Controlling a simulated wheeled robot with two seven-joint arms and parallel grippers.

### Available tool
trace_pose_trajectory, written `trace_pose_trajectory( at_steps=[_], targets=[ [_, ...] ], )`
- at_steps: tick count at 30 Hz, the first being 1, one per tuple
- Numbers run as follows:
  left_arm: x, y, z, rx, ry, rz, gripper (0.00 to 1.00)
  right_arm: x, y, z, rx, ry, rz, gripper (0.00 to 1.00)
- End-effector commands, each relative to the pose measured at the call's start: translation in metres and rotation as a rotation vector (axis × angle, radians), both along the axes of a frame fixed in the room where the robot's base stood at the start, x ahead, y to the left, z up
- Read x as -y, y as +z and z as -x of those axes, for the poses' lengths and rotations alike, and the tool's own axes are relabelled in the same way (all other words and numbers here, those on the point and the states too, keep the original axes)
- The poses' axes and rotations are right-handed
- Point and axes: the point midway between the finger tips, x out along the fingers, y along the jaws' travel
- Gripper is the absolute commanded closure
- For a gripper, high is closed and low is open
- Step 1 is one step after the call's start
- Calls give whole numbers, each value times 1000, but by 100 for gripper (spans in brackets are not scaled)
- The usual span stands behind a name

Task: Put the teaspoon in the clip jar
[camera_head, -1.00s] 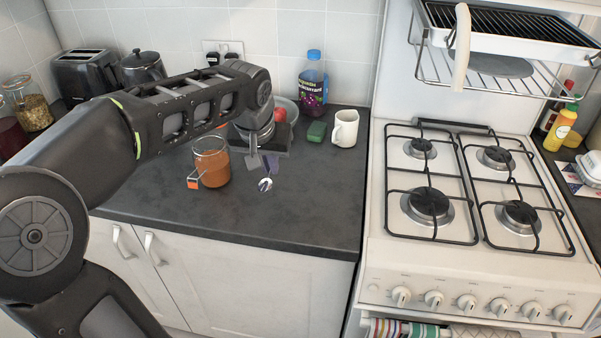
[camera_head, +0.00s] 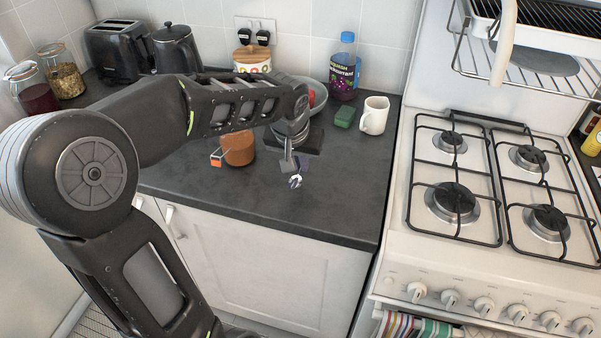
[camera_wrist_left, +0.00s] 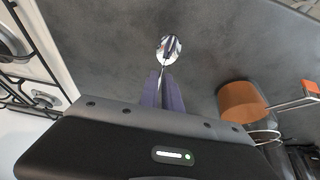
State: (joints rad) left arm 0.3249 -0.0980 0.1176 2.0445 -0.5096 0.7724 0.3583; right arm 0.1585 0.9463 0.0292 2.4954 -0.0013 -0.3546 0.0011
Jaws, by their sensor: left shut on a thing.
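The teaspoon (camera_head: 295,181) is shiny metal. My left gripper (camera_head: 296,166) is shut on its handle, with the bowl sticking out past the fingertips, low over the dark counter. In the left wrist view, the teaspoon's bowl (camera_wrist_left: 169,47) shows beyond the purple-grey fingers of my left gripper (camera_wrist_left: 162,92). The clip jar (camera_head: 238,149), glass with orange-brown contents and a wire clip with an orange tab, stands to the left of the spoon, apart from it. The jar also shows at the right of the left wrist view (camera_wrist_left: 240,102). My right gripper is out of view.
Behind my wrist are a bowl (camera_head: 318,92), a green sponge (camera_head: 344,117), a white mug (camera_head: 374,116) and a purple bottle (camera_head: 345,75). The gas stove (camera_head: 478,265) is at the right. The counter's front strip (camera_head: 335,215) is clear.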

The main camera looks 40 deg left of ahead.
Motion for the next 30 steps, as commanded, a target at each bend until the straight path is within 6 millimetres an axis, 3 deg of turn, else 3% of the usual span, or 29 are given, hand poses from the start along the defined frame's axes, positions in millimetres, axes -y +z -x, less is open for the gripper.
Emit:
trace_pose_trajectory(
  at_steps=[9,18,30],
  targets=[
    [0,-3,0,0,0,0,100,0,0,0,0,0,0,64],
    [0,-37,0,-1,-1,0,100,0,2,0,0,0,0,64],
    [0,-43,0,2,-1,0,100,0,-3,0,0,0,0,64]
  ],
)
